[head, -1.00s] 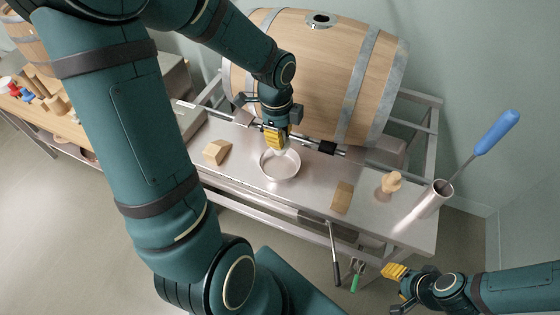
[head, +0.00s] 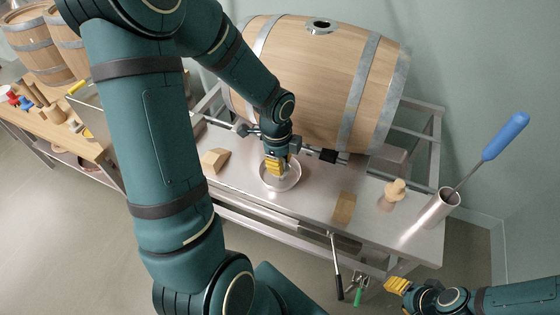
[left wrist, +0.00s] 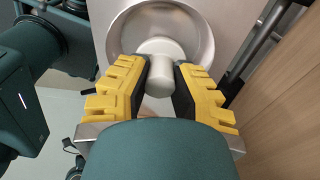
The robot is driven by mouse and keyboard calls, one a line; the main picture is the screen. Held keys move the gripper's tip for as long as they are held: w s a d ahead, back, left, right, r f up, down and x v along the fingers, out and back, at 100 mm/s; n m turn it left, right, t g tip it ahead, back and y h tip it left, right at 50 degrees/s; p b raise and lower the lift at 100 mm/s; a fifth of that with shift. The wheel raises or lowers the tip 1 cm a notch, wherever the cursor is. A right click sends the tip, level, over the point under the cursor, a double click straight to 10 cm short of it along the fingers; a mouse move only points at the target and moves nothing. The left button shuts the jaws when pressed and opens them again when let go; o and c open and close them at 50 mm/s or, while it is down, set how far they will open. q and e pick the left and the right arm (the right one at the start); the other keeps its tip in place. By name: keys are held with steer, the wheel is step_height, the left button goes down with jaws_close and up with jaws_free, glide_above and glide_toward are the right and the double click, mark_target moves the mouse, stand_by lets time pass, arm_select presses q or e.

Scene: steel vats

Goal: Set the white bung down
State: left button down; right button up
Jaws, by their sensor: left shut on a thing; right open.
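The white bung (left wrist: 160,68) is between the yellow-padded fingers of my left gripper (left wrist: 160,88), which is shut on it. Beyond it in the left wrist view is a round, shallow steel dish (left wrist: 199,28). In the head view my left gripper (head: 277,166) points down into this dish (head: 293,182), which stands on the steel bench, and the bung is hidden there. I cannot tell whether the bung touches the dish floor. My right gripper (head: 398,286) is open and empty at the lower right, off the bench front.
A large wooden barrel (head: 310,80) lies behind the dish. A wooden wedge (head: 214,160) is left of it. A flat wooden block (head: 344,207), a wooden peg (head: 392,194) and a steel cylinder (head: 437,208) holding a blue-handled tool (head: 505,136) are to the right.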

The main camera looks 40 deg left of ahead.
arm_select(q)
steer(key=c, duration=0.9)
jaws_free()
steer(key=r+p, duration=0.1)
steer(key=r, duration=0.3)
steer(key=r+p, duration=0.1)
steer(key=r, duration=0.3)
steer(key=r+p, duration=0.2)
steer(key=r, duration=0.2)
steer(key=shift+s+a+r, duration=0.1)
steer(key=shift+a+r, duration=0.05)
steer(key=shift+a, duration=0.25)
